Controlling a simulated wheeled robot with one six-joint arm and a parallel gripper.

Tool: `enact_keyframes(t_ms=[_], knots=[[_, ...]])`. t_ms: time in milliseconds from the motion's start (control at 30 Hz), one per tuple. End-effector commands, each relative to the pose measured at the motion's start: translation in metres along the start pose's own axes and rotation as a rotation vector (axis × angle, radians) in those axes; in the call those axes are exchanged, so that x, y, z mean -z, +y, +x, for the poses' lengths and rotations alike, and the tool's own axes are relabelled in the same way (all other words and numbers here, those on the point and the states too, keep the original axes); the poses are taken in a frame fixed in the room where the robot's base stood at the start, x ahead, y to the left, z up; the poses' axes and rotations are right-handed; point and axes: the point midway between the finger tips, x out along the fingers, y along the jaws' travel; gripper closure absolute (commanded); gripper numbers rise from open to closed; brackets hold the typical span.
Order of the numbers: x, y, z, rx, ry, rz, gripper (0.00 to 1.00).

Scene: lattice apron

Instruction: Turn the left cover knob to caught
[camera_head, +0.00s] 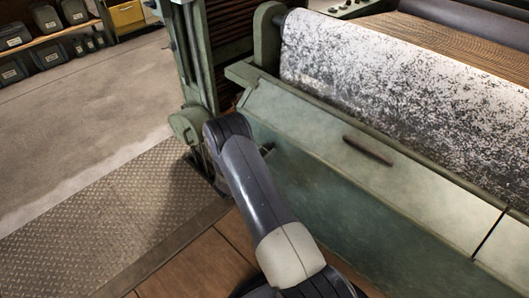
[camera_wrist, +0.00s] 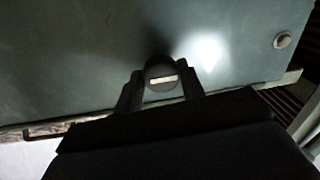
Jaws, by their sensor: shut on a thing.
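In the wrist view a dark round knob (camera_wrist: 158,68) with a pale bar across its face stands on the green cover (camera_wrist: 80,75). The bar lies nearly level in the picture, with its right end slightly higher. My gripper (camera_wrist: 161,88) is shut on the knob, one finger on each side. In the head view the green cover (camera_head: 330,205) runs along the front of the machine. My arm reaches to the cover's left end, and the knob and my fingers cannot be made out there.
A small round fitting (camera_wrist: 283,40) sits on the cover in the wrist view. In the head view a dark handle (camera_head: 368,150) is on the cover's upper face, below a speckled roller (camera_head: 400,95). Treaded floor plate (camera_head: 110,215) lies left, with open floor beyond.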

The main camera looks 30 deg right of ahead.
Motion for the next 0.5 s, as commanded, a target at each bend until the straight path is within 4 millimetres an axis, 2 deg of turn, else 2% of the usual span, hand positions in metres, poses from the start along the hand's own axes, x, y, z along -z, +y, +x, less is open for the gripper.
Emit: enact_keyframes(t_ms=[267,500], knots=[[-0.0042,-0.0012,-0.0001,-0.001,0.011,0.108,0.85],[-0.0065,-0.0022,-0.0001,-0.004,0.029,0.307,0.85]])
